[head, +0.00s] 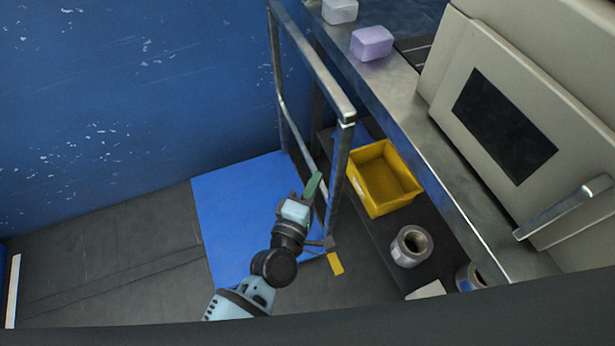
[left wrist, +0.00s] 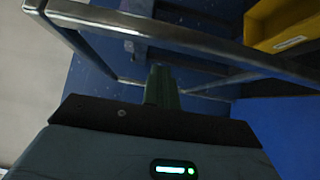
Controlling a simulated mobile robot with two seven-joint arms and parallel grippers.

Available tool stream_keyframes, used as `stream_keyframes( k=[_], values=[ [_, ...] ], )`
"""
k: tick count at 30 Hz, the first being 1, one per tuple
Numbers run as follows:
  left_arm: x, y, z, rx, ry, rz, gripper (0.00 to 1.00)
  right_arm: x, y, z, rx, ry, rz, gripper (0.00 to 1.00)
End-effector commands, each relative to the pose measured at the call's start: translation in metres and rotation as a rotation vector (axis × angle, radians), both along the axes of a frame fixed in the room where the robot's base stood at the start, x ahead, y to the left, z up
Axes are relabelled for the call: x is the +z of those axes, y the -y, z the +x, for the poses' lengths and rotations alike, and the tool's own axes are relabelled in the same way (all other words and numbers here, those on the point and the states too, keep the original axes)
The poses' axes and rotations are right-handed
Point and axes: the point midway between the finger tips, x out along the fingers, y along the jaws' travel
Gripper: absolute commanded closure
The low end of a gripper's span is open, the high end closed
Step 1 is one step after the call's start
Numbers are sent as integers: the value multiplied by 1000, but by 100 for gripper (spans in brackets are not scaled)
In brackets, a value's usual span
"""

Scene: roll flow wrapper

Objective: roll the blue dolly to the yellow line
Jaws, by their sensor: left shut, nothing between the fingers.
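The blue dolly (head: 225,210) has a flat blue deck on the dark floor and an upright grey metal handle frame (head: 318,70) along its right side. A short yellow mark (head: 335,263) lies on the floor by the deck's near right corner; only this bit of yellow line shows. My left gripper (head: 313,186) is shut and empty, its green fingers above the deck, close to the handle frame. In the left wrist view the fingers (left wrist: 160,87) point toward the frame's bars (left wrist: 190,38); I cannot tell whether they touch. My right gripper is out of view.
A steel bench (head: 395,95) with a lilac block (head: 371,43) and a beige machine (head: 520,90) stand at the right. Its lower shelf holds a yellow bin (head: 383,178) and a roll (head: 411,246). A blue wall (head: 120,90) closes the back. Floor at left is clear.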

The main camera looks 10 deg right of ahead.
Motion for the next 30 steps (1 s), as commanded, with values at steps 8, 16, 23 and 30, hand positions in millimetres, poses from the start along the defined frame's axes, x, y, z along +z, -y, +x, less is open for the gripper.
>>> stream_keyframes(
  k=[8, 16, 23, 30],
  values=[
    [-2, -24, -37, 5, -2, 3, 100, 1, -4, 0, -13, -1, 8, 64],
    [-2, -46, -75, 5, -1, 4, 100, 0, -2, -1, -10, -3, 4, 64],
    [-1, -53, -87, 6, 0, 2, 100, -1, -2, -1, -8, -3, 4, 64],
    [-1, -53, -87, 6, 0, 2, 100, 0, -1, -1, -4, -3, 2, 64]
  ],
)
